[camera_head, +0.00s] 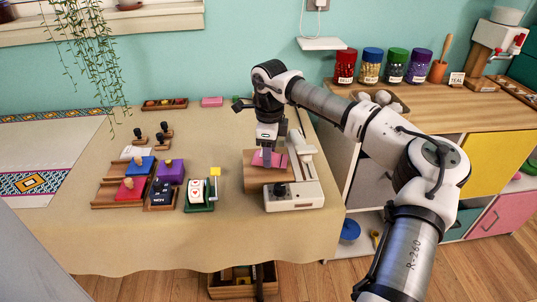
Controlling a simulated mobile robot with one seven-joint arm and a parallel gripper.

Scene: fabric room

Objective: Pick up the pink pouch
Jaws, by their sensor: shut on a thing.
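A pink pouch (277,160) lies on the brown wooden bed of a white machine (296,198) at the right end of the cloth-covered table. My gripper (268,157) points down at the pouch and is shut on it. The pouch is partly hidden by the fingers. I cannot tell whether it is lifted off the bed or still touching it. A second flat pink item (212,102) lies at the back of the table, apart from my gripper.
Left of the machine are stamp blocks on a wooden rack (105,194), a purple block (171,172) and a green-framed card holder (200,195). Several lidded jars (370,66) stand on the right counter. The table's front middle is clear.

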